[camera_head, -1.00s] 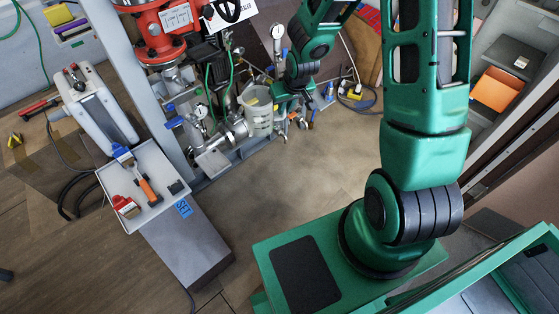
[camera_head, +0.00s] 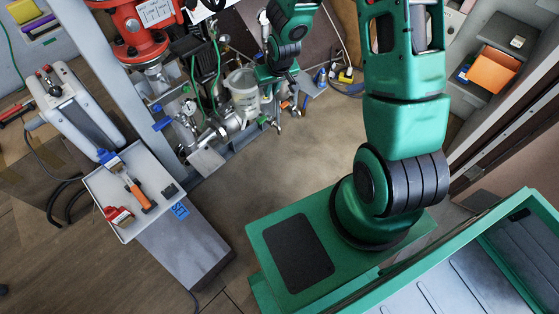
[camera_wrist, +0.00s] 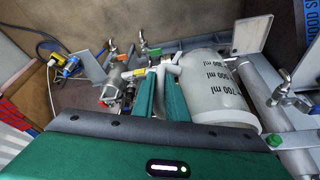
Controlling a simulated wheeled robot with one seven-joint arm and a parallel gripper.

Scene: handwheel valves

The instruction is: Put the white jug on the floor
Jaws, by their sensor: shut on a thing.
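The white jug (camera_head: 243,88) is a translucent white measuring jug with dark ml marks. In the head view it is held in front of the pipework, above the skid's metal base. In the head view my gripper (camera_head: 270,80) is at the right of the jug. Part of the handle is hidden by the fingers.
The pipework with valves and a gauge (camera_head: 186,121) stands close behind and left of the jug. A grey tray (camera_head: 162,212) with brushes sits on a grey box at left. Open brown floor (camera_head: 290,150) lies in the middle. An orange box (camera_head: 494,68) is on a right shelf.

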